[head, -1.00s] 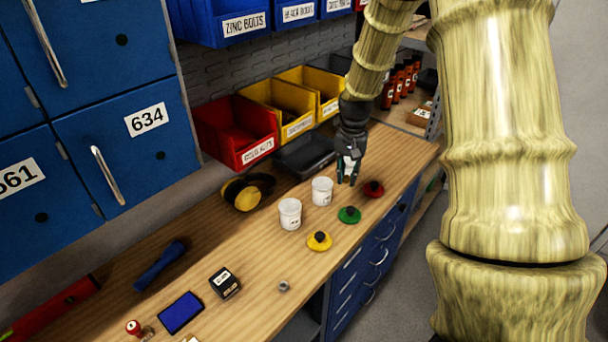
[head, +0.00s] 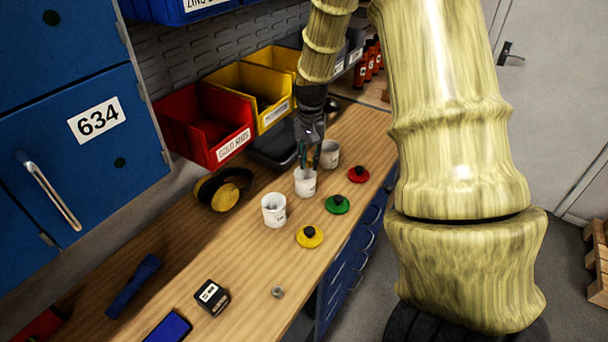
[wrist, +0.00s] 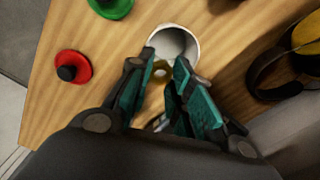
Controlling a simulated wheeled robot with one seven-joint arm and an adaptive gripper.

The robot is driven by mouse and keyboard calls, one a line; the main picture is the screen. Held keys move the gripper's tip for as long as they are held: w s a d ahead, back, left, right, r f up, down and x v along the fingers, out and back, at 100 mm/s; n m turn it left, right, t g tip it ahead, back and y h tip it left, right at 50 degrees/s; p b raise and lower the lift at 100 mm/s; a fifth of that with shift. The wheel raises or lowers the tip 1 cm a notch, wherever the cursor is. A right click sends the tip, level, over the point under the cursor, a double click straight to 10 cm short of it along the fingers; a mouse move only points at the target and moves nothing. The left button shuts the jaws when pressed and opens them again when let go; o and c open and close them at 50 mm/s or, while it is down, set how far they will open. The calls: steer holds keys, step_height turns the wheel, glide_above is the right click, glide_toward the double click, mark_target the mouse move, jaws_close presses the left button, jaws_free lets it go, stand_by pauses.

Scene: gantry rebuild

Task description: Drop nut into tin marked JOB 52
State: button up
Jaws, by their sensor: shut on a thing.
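My gripper (head: 310,160) points down at the middle of three white tins, its fingertips close to that middle tin (head: 305,184). In the wrist view my gripper (wrist: 161,75) is shut on a small brass-coloured nut (wrist: 161,69). The nut shows between the teal fingertips beside the open mouth of a white tin (wrist: 176,42); the height gap cannot be told. The near tin (head: 274,211) and far tin (head: 331,154) stand on either side. The marks on the tins are too small to read. Another nut (head: 278,292) lies on the bench.
Yellow (head: 310,237), green (head: 338,205) and red (head: 358,174) knobbed lids lie along the bench's front side. Earmuffs (head: 226,190), a dark tray (head: 275,148) and red and yellow bins (head: 215,130) are behind. A black box (head: 211,298) stands nearer.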

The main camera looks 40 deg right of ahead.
steer(key=shift+s+f+b, duration=0.45)
steer(key=shift+s+f, duration=0.05)
steer(key=shift+f, duration=0.1)
steer(key=shift+w+f, duration=0.15)
steer(key=shift+w, duration=0.1)
steer(key=o, duration=1)
steer(key=shift+s, duration=0.15)
step_height(320, 180, up, 12)
steer(key=shift+r, duration=0.1)
